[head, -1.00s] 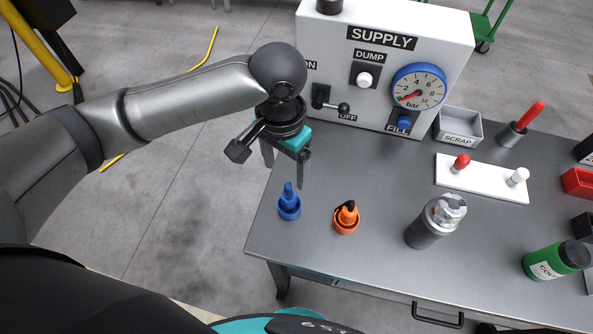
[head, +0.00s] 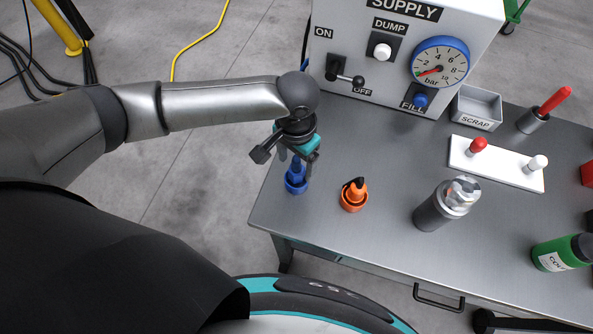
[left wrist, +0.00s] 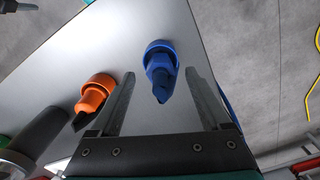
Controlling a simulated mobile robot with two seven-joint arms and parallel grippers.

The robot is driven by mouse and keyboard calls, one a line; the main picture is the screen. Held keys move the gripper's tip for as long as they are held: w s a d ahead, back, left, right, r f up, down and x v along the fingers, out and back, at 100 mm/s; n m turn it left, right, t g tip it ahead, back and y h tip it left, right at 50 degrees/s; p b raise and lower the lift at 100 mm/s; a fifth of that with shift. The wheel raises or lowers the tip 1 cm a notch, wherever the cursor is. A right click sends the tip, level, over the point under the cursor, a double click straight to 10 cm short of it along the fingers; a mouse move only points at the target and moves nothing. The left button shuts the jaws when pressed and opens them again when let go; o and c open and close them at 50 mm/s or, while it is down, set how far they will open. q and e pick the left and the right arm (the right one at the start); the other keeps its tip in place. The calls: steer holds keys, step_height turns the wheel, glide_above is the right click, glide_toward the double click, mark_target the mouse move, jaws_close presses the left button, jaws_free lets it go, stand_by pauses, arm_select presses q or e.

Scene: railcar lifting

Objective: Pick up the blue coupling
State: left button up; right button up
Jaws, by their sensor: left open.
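The blue coupling (head: 296,181) stands upright in a blue ring-shaped base near the left edge of the metal table. My left gripper (head: 298,163) is open just above it, partly covering its top in the head view. I see no contact between the fingers and the coupling. My right gripper is not in view.
An orange coupling (head: 354,195) stands close to the right of the blue one. A grey cylinder (head: 446,205), a white plate (head: 497,164) with two knobs, a scrap bin (head: 476,106) and the supply box (head: 400,60) stand further right and back.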

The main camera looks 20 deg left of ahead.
mark_target(296, 169)
arm_select(q)
step_height(296, 169, down, 4)
steer(key=shift+r, duration=0.25)
steer(key=shift+w, duration=0.1)
jaws_close()
stand_by(0.5)
steer(key=shift+r, duration=0.1)
